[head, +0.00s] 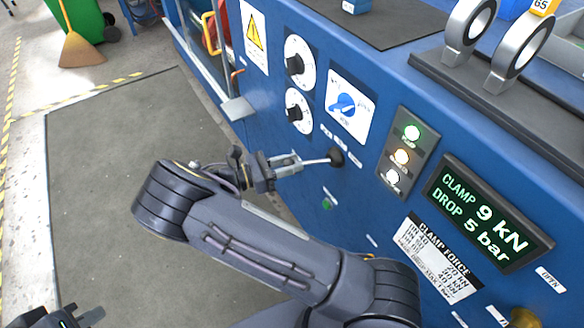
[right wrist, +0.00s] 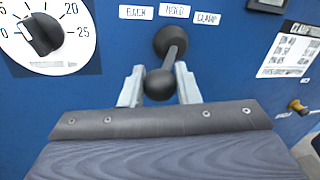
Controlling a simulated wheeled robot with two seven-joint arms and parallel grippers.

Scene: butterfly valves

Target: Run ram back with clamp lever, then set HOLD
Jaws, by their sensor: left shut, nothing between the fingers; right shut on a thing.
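The clamp lever (head: 316,161) sticks out from the blue panel on a round black base. In the right wrist view its black ball knob (right wrist: 159,85) sits between my fingers, slightly left of its base (right wrist: 170,40). The labels BACK (right wrist: 136,12), HOLD (right wrist: 174,11) and CLAMP (right wrist: 207,18) stand above the base; I cannot tell the lever's exact setting. My right gripper (head: 292,163) is shut on the knob; it also shows in the right wrist view (right wrist: 159,88). The display (head: 488,215) reads CLAMP 9 kN, DROP 5 bar. My left gripper (head: 88,318) is shut and empty, low at the left.
Two dials (head: 299,62) and a blue rotary handle (head: 345,104) are on the panel above the lever. An indicator strip (head: 403,150) has green, amber and white lamps. A force chart (head: 437,258) is lower right. Grey floor mat (head: 105,170) is clear at left.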

